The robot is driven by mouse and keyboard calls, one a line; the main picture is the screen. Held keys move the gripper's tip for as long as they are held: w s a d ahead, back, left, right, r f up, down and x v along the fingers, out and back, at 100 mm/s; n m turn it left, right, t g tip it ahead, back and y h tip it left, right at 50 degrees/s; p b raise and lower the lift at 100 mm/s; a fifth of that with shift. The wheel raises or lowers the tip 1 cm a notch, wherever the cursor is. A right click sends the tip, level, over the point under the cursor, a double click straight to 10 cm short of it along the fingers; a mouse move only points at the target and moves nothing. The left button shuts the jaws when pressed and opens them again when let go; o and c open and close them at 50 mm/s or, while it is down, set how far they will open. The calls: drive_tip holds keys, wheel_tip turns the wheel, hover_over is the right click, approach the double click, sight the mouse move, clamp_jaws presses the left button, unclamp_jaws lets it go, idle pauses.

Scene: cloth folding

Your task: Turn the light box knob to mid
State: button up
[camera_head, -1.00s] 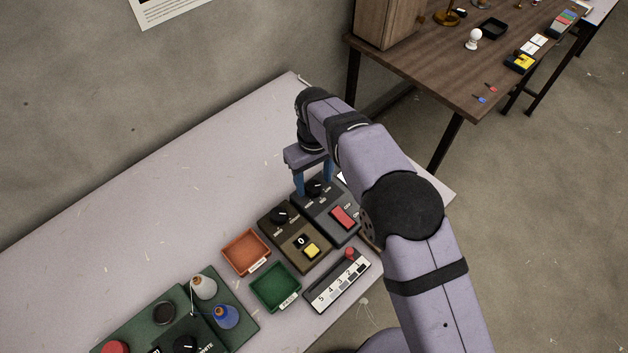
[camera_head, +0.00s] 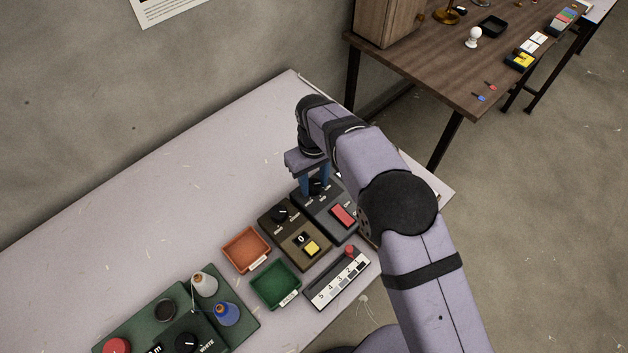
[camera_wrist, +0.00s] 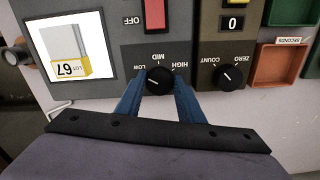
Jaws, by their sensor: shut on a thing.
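The light box (camera_wrist: 132,42) is a dark grey panel on the pale table, with a red switch (camera_head: 343,215) and a round black knob (camera_wrist: 159,80). Labels LOW, MID and HIGH sit around the knob, upside down in the wrist view. The knob's small white mark lies toward its left side there, nearer LOW than HIGH; its exact angle is hard to tell. My gripper (camera_wrist: 160,82) points down with its blue fingers on both sides of the knob, shut on it. In the head view, my gripper (camera_head: 315,190) partly covers the knob.
A brown counter box (camera_head: 293,240) with its own knob and yellow button stands beside the light box. An orange tray (camera_head: 230,254), a green tray (camera_head: 258,286) and a numbered slider (camera_head: 338,280) are close by. The table's back left is clear.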

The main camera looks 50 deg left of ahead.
sight(313, 185)
drive_tip(key=shift+m, duration=0.3)
drive_tip(key=m, duration=0.5)
drive_tip(key=shift+a+m+b, duration=0.1)
drive_tip(key=shift+m+b, duration=0.2)
drive_tip(key=m, duration=0.5)
drive_tip(key=shift+a, duration=0.1)
drive_tip(key=shift+r+m, duration=0.1)
drive_tip(key=shift+m, duration=0.2)
drive_tip(key=o, duration=1.1)
drive_tip(key=shift+s, duration=0.1)
drive_tip(key=shift+c, duration=0.2)
drive_tip(key=shift+r+b, duration=0.95)
drive_tip(key=shift+r, duration=2.7)
